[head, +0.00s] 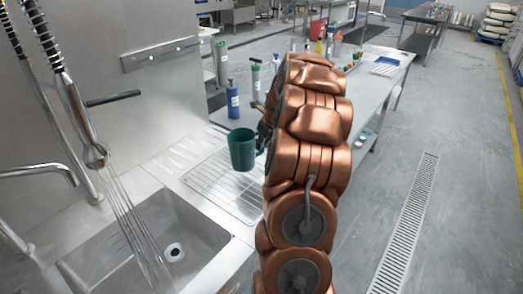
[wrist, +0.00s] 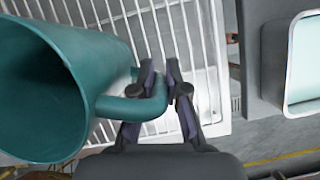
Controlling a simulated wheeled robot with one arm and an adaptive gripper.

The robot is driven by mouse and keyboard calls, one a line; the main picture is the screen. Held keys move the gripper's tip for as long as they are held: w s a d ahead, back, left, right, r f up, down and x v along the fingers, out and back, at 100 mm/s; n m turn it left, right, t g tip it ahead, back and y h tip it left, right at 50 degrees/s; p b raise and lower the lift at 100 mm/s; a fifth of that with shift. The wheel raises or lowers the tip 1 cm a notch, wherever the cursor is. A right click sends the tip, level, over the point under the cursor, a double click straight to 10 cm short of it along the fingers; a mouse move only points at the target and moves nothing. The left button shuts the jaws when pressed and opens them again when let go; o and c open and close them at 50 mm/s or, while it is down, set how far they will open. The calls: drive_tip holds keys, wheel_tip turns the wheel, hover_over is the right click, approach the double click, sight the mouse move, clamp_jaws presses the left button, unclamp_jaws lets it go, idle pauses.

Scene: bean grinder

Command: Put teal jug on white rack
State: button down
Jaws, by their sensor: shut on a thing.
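The teal jug (head: 243,149) is in the air over the white wire rack (head: 212,180) in the head view, and looks upright there. In the wrist view the teal jug (wrist: 60,85) fills the left side, with its open mouth towards the camera. My gripper (wrist: 160,75) is shut on the jug's handle. The white rack (wrist: 205,45) shows behind the jug and the fingers. I cannot tell how large the gap between jug and rack is.
A steel sink (head: 160,240) with running water from a hanging sprayer (head: 95,152) lies left of the rack. A blue bottle (head: 232,100) and a green-topped bottle (head: 256,78) stand behind it. The worktop (head: 375,90) continues to the back right with several more items.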

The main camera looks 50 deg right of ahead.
drive_tip(key=shift+w+f+p, duration=0.25)
drive_tip(key=shift+w+p, duration=0.05)
drive_tip(key=shift+f+p, duration=0.55)
drive_tip(key=shift+f, duration=1)
drive_tip(key=shift+f, duration=0.1)
drive_tip(key=c, duration=1.2)
unclamp_jaws()
